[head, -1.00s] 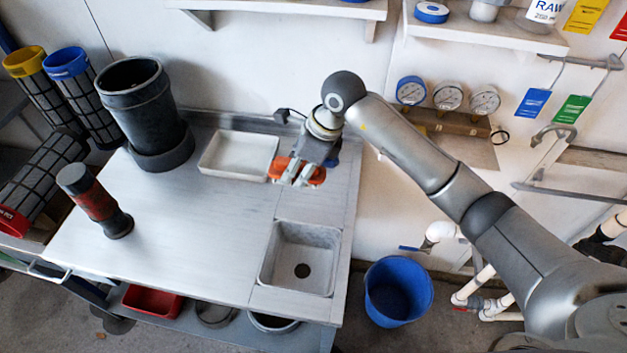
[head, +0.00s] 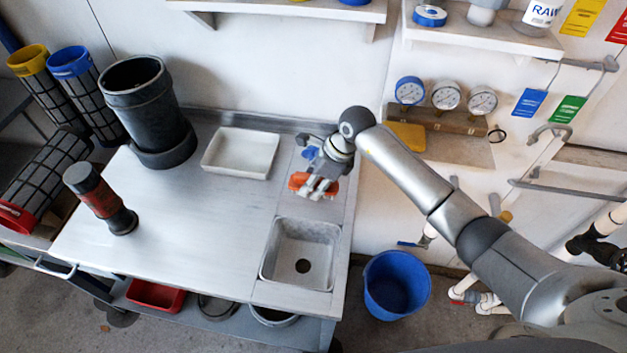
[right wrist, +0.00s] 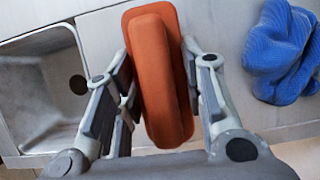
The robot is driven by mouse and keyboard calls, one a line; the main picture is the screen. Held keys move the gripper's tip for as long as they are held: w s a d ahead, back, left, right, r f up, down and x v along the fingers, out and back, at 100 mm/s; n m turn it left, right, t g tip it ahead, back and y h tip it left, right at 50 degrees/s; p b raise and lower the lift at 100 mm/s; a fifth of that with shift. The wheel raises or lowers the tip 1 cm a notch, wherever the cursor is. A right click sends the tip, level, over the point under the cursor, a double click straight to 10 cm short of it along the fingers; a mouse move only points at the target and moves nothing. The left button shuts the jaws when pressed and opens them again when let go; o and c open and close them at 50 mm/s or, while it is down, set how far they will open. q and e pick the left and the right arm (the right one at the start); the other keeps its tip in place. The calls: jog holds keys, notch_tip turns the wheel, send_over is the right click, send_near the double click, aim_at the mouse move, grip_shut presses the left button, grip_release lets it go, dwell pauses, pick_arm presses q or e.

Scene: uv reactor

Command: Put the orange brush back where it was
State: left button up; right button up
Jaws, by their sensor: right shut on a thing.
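The orange brush (head: 298,181) is between the fingers of my right gripper (head: 316,192), over the right part of the bench, just behind the sink. In the right wrist view the orange brush (right wrist: 160,75) lies lengthwise between the two fingers of my right gripper (right wrist: 160,100), which is shut on it. Whether the brush touches the bench surface is hard to tell. My left gripper is not in view.
A blue cloth (head: 309,153) lies on the bench behind the gripper; it also shows in the right wrist view (right wrist: 283,52). A white tray (head: 240,153) stands to the left. The metal sink (head: 302,252) is in front. The bench (head: 200,235) has bare room at centre-left.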

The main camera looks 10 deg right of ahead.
jog(key=o, duration=1)
jog(key=shift+f, duration=0.1)
jog(key=b+v, duration=0.1)
jog(key=v, duration=1.1)
jog(key=shift+a, duration=0.1)
